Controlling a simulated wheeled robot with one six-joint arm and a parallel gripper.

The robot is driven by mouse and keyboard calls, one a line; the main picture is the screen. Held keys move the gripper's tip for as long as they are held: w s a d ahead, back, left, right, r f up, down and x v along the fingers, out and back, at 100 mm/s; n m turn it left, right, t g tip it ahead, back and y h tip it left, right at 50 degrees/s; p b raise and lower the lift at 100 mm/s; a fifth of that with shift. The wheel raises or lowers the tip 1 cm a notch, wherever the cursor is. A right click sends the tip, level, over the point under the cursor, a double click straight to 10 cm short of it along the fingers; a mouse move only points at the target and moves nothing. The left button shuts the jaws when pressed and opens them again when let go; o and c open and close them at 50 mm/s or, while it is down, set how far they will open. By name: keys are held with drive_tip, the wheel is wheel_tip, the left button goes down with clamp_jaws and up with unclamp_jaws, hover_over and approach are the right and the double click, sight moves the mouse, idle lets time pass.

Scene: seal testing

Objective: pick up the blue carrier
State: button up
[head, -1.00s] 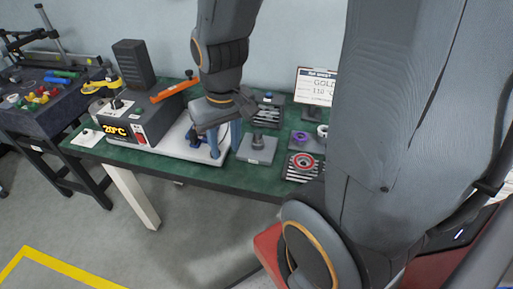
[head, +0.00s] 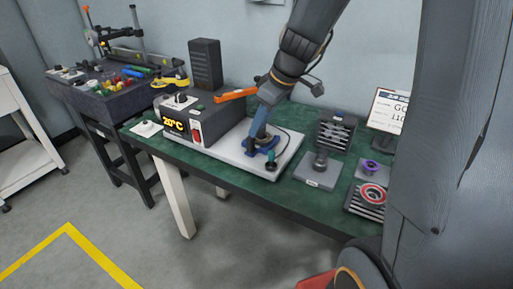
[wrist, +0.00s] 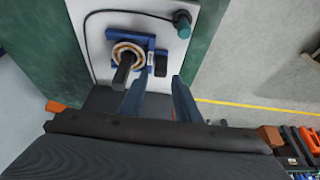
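The blue carrier (head: 262,151) sits on the white plate of the heater unit. In the wrist view the carrier (wrist: 112,72) holds a pale ring, with a dark post leaning across it. My gripper (head: 258,126) points down over the carrier in the head view and partly hides it. In the wrist view my gripper (wrist: 158,80) has its two fingers apart with nothing held between them. The fingertips appear just below and right of the carrier there; I cannot tell whether they touch it.
A teal-tipped probe (head: 271,164) with a cable stands beside the carrier on the white plate (head: 225,146). The heater box (head: 190,120) reads 20°C. A grey block with a post (head: 319,165), a purple ring (head: 371,166) and a red ring (head: 373,193) stand to the right.

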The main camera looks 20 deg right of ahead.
sight(250, 139)
drive_tip(key=shift+p+x, duration=0.55)
drive_tip(key=shift+x, duration=3.1)
drive_tip(key=shift+a, duration=0.1)
clamp_jaws()
